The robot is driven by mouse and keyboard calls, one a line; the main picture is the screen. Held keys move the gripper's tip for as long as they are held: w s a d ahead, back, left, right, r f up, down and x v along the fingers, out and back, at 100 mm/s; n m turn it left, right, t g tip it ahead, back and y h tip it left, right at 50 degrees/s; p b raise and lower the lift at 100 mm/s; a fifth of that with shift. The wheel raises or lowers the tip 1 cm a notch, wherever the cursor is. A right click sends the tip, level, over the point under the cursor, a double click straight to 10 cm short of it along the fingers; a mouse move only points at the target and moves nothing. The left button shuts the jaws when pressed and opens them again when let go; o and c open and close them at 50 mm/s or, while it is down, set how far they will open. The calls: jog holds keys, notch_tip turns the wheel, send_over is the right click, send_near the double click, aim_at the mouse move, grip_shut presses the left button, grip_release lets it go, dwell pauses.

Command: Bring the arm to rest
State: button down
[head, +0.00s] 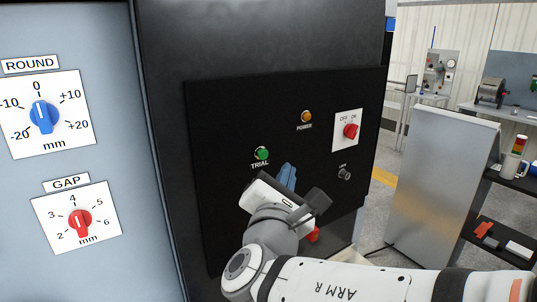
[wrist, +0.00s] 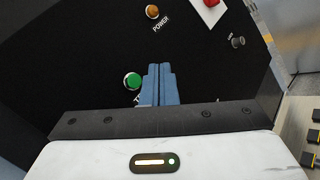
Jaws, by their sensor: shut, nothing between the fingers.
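My gripper (head: 288,175) is in front of the black control panel (head: 225,120) in the head view. Its blue fingers are together with nothing between them, as the wrist view (wrist: 160,70) also shows. The green TRIAL button (head: 261,153) is just left of the fingertips in the head view. In the wrist view the green button (wrist: 132,81) is also left of the fingers. I cannot tell how far the fingertips are from the panel. My arm reaches in from the lower right and hides the lower part of the panel.
An amber POWER light (head: 306,117), a red OFF/ON knob (head: 351,131) and a small lock (head: 344,174) are on the panel. ROUND (head: 43,116) and GAP (head: 80,221) dials are at left. A grey metal panel (head: 440,200) and dark shelves (head: 512,185) stand at right.

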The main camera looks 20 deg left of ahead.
jog(key=d+f+m+g+h, duration=0.45)
jog(key=d+f+m, duration=0.2)
jog(key=d, duration=0.45)
jog(key=d+f+m+g+h, duration=0.45)
jog(key=d+m, duration=0.25)
jog(key=d, duration=0.4)
jog(key=s+d+f+m+g+y, duration=0.4)
jog(key=s+f+m+g+y, duration=0.3)
jog(key=m, duration=0.9)
jog(key=s+f, duration=0.3)
jog(key=s, duration=0.1)
jog(key=shift+s+f+g+y, duration=0.25)
jog(key=shift+f+g+y, duration=0.05)
jog(key=shift+g, duration=0.1)
